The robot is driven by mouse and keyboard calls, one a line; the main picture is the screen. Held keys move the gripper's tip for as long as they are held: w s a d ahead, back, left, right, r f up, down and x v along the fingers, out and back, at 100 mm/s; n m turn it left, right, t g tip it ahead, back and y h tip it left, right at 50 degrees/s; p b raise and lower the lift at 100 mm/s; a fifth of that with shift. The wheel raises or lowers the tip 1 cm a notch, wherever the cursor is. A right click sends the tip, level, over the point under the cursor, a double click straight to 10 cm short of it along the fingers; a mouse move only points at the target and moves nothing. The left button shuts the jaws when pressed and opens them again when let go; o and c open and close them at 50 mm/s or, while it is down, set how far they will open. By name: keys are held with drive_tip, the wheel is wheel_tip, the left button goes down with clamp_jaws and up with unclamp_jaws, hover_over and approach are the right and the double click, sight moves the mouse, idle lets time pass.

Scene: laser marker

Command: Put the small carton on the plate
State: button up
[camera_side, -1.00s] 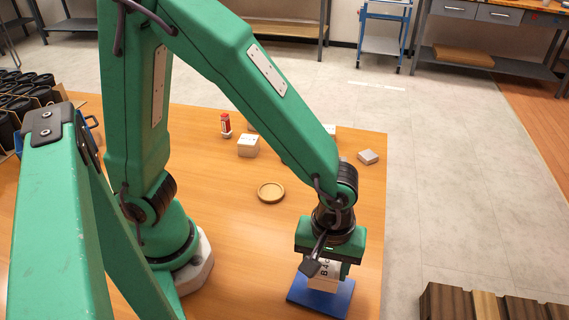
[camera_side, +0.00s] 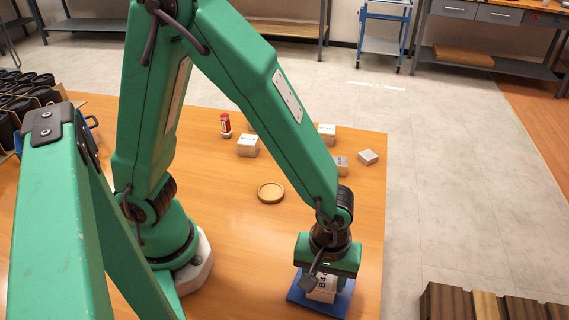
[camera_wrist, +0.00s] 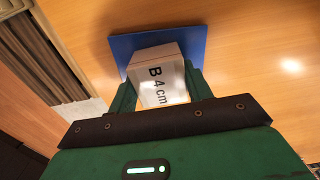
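A white carton (camera_side: 320,290) marked "B 4 cm" is between the fingers of my gripper (camera_side: 328,278). In the wrist view the carton (camera_wrist: 158,82) fills the gap, and the fingers of my gripper (camera_wrist: 160,92) lie along both its sides. My gripper is shut on it and points down. A flat blue square plate (camera_side: 341,303) lies directly under the carton near the table's right front. The blue plate (camera_wrist: 125,45) shows around the carton's far end in the wrist view. I cannot tell whether the carton touches the plate.
A round tan dish (camera_side: 271,193) lies mid-table. Behind it are white boxes (camera_side: 248,147), (camera_side: 327,133), a small box (camera_side: 341,164), a flat box (camera_side: 368,157) and a red-and-white bottle (camera_side: 226,125). The table's right edge is close to the blue plate.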

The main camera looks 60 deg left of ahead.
sight(324, 276)
drive_tip(key=o, duration=0.4)
drive_tip(key=shift+r, duration=0.2)
drive_tip(key=shift+r, duration=5.95)
drive_tip(key=shift+s+a+r+m+t, duration=0.35)
drive_tip(key=shift+a+r+m+t, duration=0.95)
drive_tip(key=shift+a, duration=2.2)
drive_tip(key=shift+s+a+r+m+t, duration=0.3)
drive_tip(key=shift+a+r+m+t, duration=0.25)
drive_tip(key=shift+a+r+m, duration=2.15)
drive_tip(key=shift+s+a+r+m+t, duration=0.45)
drive_tip(key=shift+a+r+t, duration=0.55)
drive_tip(key=shift+a, duration=3.25)
drive_tip(key=shift+w, duration=0.1)
